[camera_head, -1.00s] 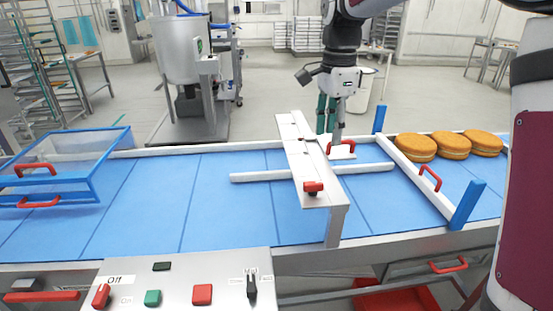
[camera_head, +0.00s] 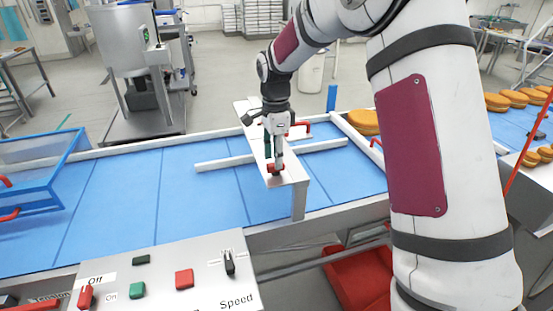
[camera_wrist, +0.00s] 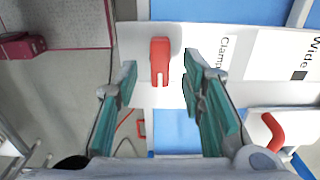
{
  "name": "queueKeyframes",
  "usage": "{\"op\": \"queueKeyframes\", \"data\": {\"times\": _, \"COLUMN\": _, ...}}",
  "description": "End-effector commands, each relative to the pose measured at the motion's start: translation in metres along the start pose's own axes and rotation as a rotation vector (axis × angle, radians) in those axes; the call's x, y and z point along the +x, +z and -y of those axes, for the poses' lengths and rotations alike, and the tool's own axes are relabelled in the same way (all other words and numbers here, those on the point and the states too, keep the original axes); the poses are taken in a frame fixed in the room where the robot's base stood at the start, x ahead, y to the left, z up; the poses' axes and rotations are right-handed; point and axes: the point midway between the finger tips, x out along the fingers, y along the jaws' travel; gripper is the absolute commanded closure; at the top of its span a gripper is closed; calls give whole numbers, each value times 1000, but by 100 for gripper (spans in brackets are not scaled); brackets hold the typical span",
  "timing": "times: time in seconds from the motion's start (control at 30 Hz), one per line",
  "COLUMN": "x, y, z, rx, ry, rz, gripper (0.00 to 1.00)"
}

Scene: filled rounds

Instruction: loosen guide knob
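The red guide knob (camera_head: 270,168) sits at the near end of the white bracket (camera_head: 295,170) that spans the belt. In the wrist view the red knob (camera_wrist: 160,60) shows beside the printed word "Clamp". My gripper (camera_head: 277,160) is just above this end of the bracket and partly hides the knob. In the wrist view my gripper (camera_wrist: 158,85) has its teal fingers spread apart, with the knob in the gap and clear space on both sides. I see no contact. The white guide rail (camera_head: 215,164) lies along the blue belt under the bracket.
The control panel (camera_head: 160,285) with switches is in front. A clear blue-edged cover (camera_head: 40,180) stands left. Round cakes (camera_head: 365,122) are right, partly behind my arm.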

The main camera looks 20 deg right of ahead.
Motion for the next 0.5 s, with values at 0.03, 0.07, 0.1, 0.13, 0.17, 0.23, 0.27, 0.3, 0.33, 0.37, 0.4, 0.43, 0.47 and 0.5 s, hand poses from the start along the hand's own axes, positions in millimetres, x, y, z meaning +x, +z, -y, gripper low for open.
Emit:
{"op": "queueKeyframes", "data": {"times": 0.03, "x": 6, "y": 0, "z": -1, "rx": 0, "ry": 2, "rz": 1, "gripper": 63}}
{"op": "queueKeyframes", "data": {"times": 0.07, "x": 8, "y": 0, "z": -1, "rx": 0, "ry": 2, "rz": 1, "gripper": 63}}
{"op": "queueKeyframes", "data": {"times": 0.1, "x": 11, "y": 0, "z": -1, "rx": -1, "ry": 1, "rz": 1, "gripper": 63}}
{"op": "queueKeyframes", "data": {"times": 0.13, "x": 13, "y": 0, "z": -1, "rx": -1, "ry": 2, "rz": 1, "gripper": 63}}
{"op": "queueKeyframes", "data": {"times": 0.17, "x": 15, "y": 0, "z": -1, "rx": -1, "ry": 1, "rz": 1, "gripper": 63}}
{"op": "queueKeyframes", "data": {"times": 0.23, "x": 17, "y": 0, "z": 0, "rx": -1, "ry": 0, "rz": 1, "gripper": 63}}
{"op": "queueKeyframes", "data": {"times": 0.27, "x": 18, "y": 0, "z": 0, "rx": -1, "ry": 0, "rz": 1, "gripper": 63}}
{"op": "queueKeyframes", "data": {"times": 0.3, "x": 18, "y": 0, "z": 0, "rx": -1, "ry": 0, "rz": 1, "gripper": 63}}
{"op": "queueKeyframes", "data": {"times": 0.33, "x": 18, "y": 0, "z": 0, "rx": -1, "ry": -1, "rz": 1, "gripper": 63}}
{"op": "queueKeyframes", "data": {"times": 0.37, "x": 18, "y": 0, "z": 0, "rx": -1, "ry": -1, "rz": 1, "gripper": 63}}
{"op": "queueKeyframes", "data": {"times": 0.4, "x": 18, "y": 0, "z": 0, "rx": -1, "ry": -1, "rz": 1, "gripper": 63}}
{"op": "queueKeyframes", "data": {"times": 0.43, "x": 18, "y": 0, "z": 0, "rx": -1, "ry": -1, "rz": 1, "gripper": 63}}
{"op": "queueKeyframes", "data": {"times": 0.47, "x": 18, "y": 0, "z": 0, "rx": -1, "ry": -1, "rz": 1, "gripper": 63}}
{"op": "queueKeyframes", "data": {"times": 0.5, "x": 18, "y": 0, "z": 0, "rx": -1, "ry": -1, "rz": 1, "gripper": 63}}
